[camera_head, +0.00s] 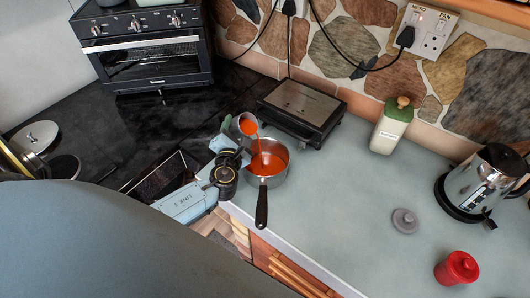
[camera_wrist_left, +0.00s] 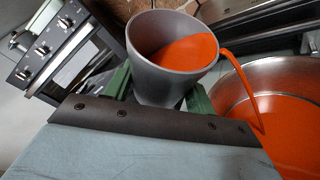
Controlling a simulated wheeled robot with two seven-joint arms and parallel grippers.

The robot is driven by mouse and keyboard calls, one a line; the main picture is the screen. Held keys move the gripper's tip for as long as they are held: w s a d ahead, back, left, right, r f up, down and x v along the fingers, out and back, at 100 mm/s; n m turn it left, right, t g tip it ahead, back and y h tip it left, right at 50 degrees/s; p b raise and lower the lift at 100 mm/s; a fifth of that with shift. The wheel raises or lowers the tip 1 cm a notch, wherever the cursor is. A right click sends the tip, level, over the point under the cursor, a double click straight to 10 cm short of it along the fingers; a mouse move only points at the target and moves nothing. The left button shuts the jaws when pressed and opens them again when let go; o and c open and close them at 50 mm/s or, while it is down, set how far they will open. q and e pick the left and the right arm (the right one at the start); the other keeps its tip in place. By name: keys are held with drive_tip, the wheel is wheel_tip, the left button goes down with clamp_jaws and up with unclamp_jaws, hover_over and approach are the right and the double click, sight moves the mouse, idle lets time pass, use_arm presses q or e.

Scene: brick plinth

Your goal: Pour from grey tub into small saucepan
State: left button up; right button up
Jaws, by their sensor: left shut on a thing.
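The grey tub (camera_head: 246,125) is tilted over the left rim of the small saucepan (camera_head: 275,180), and a stream of orange liquid runs from its lip into the pan. My left gripper (camera_head: 234,143) is shut on the tub. In the left wrist view the tub (camera_wrist_left: 158,88) sits between the green fingers (camera_wrist_left: 160,92), with orange liquid still inside it. The saucepan (camera_wrist_left: 235,88) is at the right there and holds orange liquid (camera_wrist_left: 285,135). Its black handle (camera_head: 262,206) points toward the counter's front edge. My right gripper is not in view.
A black-framed scale-like appliance (camera_head: 300,108) stands behind the saucepan. A toaster oven (camera_head: 150,55) is at the back left. A green-topped bottle (camera_head: 390,128), kettle (camera_head: 480,182), grey lid (camera_head: 405,221) and red pot (camera_head: 457,268) stand at the right. The counter between is clear.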

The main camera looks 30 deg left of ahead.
use_arm(q)
drive_tip(key=shift+r+m+b, duration=0.25)
drive_tip(key=shift+m+b, duration=0.05)
drive_tip(key=shift+m, duration=0.1)
drive_tip(key=shift+a, duration=0.1)
idle(0.3)
drive_tip(key=shift+r+t, duration=0.15)
drive_tip(key=shift+t, duration=0.15)
drive_tip(key=shift+m+b, duration=0.3)
drive_tip(key=shift+m, duration=0.1)
drive_tip(key=shift+r, duration=0.2)
drive_tip(key=shift+m+y, duration=0.3)
drive_tip(key=shift+r+b, duration=0.15)
drive_tip(key=shift+b, duration=0.25)
drive_tip(key=shift+r, duration=0.1)
drive_tip(key=shift+m+t+b, duration=0.3)
drive_tip(key=shift+m, duration=0.1)
